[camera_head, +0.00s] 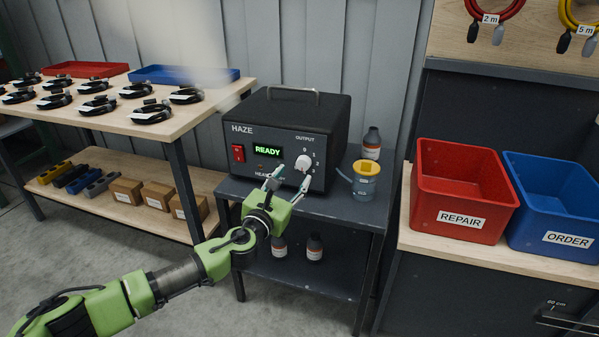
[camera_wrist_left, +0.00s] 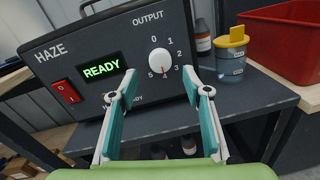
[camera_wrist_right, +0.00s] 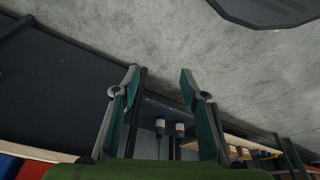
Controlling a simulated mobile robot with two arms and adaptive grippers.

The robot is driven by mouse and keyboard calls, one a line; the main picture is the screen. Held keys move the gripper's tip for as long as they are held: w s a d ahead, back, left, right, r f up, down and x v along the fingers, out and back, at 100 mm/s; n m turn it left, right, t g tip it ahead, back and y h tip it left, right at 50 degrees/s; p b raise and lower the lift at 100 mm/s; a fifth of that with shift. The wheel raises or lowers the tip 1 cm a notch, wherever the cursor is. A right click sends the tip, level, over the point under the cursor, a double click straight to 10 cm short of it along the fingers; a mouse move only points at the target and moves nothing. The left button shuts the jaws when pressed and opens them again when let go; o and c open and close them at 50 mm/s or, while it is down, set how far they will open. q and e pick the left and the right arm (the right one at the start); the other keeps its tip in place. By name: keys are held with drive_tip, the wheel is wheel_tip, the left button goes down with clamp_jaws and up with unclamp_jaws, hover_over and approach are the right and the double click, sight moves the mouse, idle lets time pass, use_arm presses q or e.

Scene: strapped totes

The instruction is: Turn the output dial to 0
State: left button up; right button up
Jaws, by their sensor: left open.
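The output dial (camera_head: 303,163) is a white knob on the front of the black HAZE machine (camera_head: 262,145). In the left wrist view the dial (camera_wrist_left: 160,61) has numbers around it, 0 at the top; its mark appears to point down near 4. The green display (camera_wrist_left: 101,71) reads READY. My left gripper (camera_head: 289,181) is open in front of the panel. In the left wrist view its fingertips (camera_wrist_left: 160,86) stand apart, below and to either side of the dial, not closed on it. My right gripper (camera_wrist_right: 160,75) is open and empty, away from the machine.
A grey cup with a yellow piece (camera_head: 365,181) and a dark bottle (camera_head: 372,143) stand right of the machine. A red switch (camera_wrist_left: 65,91) is left of the display. Red (camera_head: 462,190) and blue (camera_head: 555,210) totes stand farther right. Haze hangs at upper left.

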sight(302, 165)
use_arm(q)
drive_tip(key=x, duration=0.3)
drive_tip(key=shift+f+b, duration=0.1)
drive_tip(key=shift+b, duration=0.3)
drive_tip(key=shift+b+x, duration=0.45)
drive_tip(key=shift+x, duration=0.7)
drive_tip(key=shift+w, duration=0.3)
use_arm(e)
drive_tip(key=shift+t, duration=0.9)
drive_tip(key=w, duration=0.2)
drive_tip(key=w+a, duration=0.1)
drive_tip(key=w, duration=0.1)
drive_tip(key=shift+f, duration=0.25)
use_arm(q)
drive_tip(key=c, duration=1.1)
